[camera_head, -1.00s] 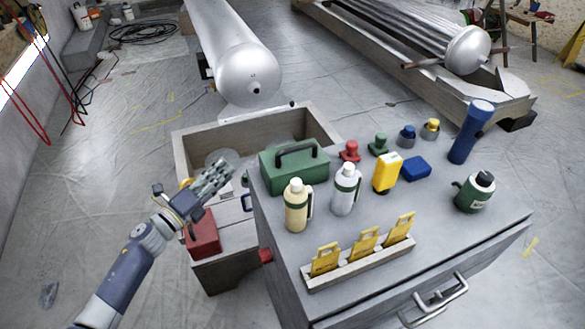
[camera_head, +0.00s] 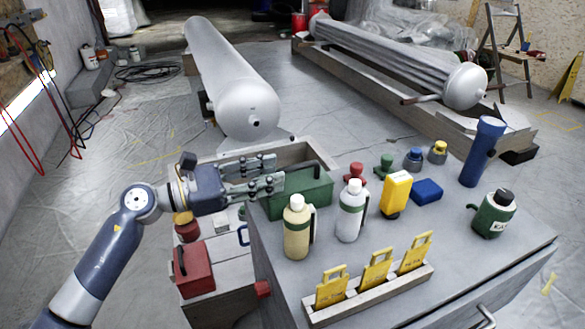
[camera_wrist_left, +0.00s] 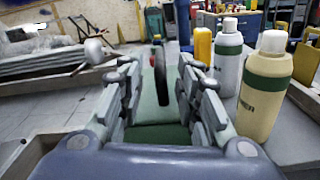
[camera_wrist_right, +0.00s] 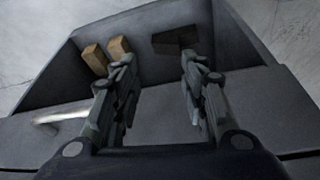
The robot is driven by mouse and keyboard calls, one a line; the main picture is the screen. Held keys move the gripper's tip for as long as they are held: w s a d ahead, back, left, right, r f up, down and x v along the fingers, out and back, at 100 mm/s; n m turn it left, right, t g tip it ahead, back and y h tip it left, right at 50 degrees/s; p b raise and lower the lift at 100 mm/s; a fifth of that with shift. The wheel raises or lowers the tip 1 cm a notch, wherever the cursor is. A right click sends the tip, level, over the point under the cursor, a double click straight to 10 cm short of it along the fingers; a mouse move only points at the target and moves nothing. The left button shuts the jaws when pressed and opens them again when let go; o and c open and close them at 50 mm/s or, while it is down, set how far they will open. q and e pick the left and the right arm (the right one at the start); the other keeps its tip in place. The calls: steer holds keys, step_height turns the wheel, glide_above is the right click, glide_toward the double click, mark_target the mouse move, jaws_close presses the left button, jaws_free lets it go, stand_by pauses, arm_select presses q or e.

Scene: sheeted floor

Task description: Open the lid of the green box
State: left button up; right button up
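The green box (camera_head: 308,200) stands on the grey cabinet top at its back left edge, and its lid looks shut. My left gripper (camera_head: 281,171) reaches in from the left at the height of the lid, its fingers apart. In the left wrist view, the box's green top (camera_wrist_left: 152,108) and upright dark handle (camera_wrist_left: 160,70) show between the open fingers; I cannot tell whether they touch the handle.
A cream bottle (camera_head: 298,228) and a white bottle (camera_head: 351,212) stand close in front of the box. A red box (camera_head: 194,270) sits lower left. A rack (camera_head: 372,296) of yellow tags lies at the front. The right wrist view shows a grey recess (camera_wrist_right: 155,100) with wooden pieces.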

mark_target(293, 166)
arm_select(q)
steer(key=x, duration=0.5)
steer(key=shift+w+d, duration=0.2)
steer(key=shift+d, duration=0.15)
jaws_close()
